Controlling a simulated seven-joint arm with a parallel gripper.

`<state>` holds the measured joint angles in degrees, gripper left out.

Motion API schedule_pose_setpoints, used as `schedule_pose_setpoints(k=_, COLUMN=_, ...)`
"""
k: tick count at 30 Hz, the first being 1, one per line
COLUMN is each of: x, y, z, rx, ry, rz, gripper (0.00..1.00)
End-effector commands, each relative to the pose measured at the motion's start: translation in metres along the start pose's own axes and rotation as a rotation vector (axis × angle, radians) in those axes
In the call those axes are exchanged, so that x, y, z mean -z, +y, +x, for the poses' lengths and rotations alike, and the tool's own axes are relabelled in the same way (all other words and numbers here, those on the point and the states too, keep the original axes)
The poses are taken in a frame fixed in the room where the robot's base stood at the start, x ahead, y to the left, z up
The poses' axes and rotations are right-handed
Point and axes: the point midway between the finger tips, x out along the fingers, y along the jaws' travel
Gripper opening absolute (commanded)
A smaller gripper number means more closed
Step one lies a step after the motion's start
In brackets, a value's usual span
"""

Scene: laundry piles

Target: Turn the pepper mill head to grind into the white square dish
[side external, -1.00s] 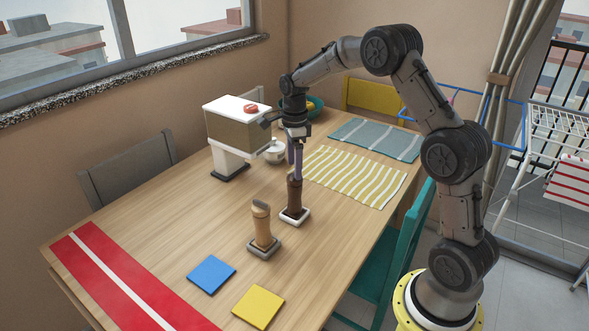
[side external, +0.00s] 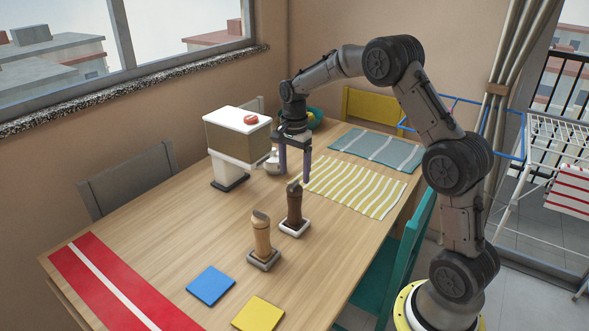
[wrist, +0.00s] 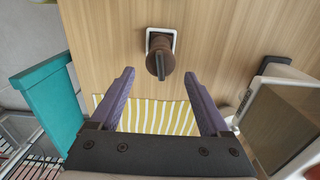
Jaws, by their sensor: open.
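A dark brown pepper mill (side external: 294,205) stands upright in a white square dish (side external: 294,230) on the wooden table. In the wrist view the mill (wrist: 160,60) shows from above, with a narrow dark ridge on its head, and the dish (wrist: 150,31) shows around its base. My gripper (side external: 294,179) is open and empty, above and behind the dark mill, apart from it. In the wrist view its two purple fingers (wrist: 158,85) are spread wide, with the mill beyond the tips. A light wooden mill (side external: 262,238) stands in a grey square dish (side external: 263,263) nearby.
A white and brown machine (side external: 238,140) with a red item on top stands at the left back. A striped yellow cloth (side external: 355,185) and a grey-blue cloth (side external: 378,148) lie behind. Blue (side external: 210,285) and yellow (side external: 258,313) squares lie in front.

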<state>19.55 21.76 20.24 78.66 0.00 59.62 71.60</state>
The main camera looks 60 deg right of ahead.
Motion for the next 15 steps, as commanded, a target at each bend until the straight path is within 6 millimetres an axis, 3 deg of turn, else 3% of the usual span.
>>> schedule_pose_setpoints(k=5, x=0.0, y=-0.001, z=0.003, rx=0.003, ry=0.001, rz=-0.024, gripper=0.8)
schedule_pose_setpoints(k=15, x=0.0, y=-0.001, z=0.032, rx=0.003, ry=0.001, rz=-0.021, gripper=0.8)
